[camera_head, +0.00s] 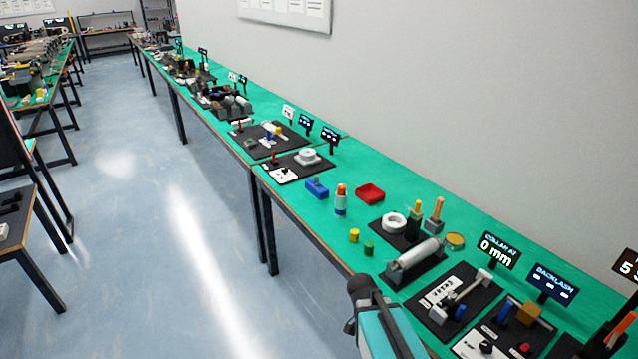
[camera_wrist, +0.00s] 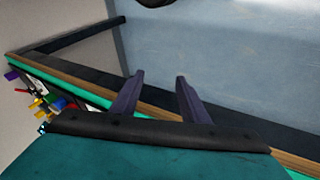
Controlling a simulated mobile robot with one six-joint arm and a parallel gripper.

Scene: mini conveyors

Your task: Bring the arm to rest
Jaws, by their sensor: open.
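My gripper (camera_wrist: 159,79) shows in the wrist view with its two dark fingers apart and nothing between them. It points past the brown-edged side of a bench towards the blue-grey floor. In the head view, a teal and dark part of my arm (camera_head: 390,325) shows at the bottom, in front of the near bench. The fingers cannot be made out there.
The green bench (camera_head: 330,205) runs along the wall at the right. It bears a grey cylinder (camera_head: 414,259), a red tray (camera_head: 370,194), a blue block (camera_head: 317,188) and small display signs (camera_head: 497,250). The floor (camera_head: 150,230) at the left is open.

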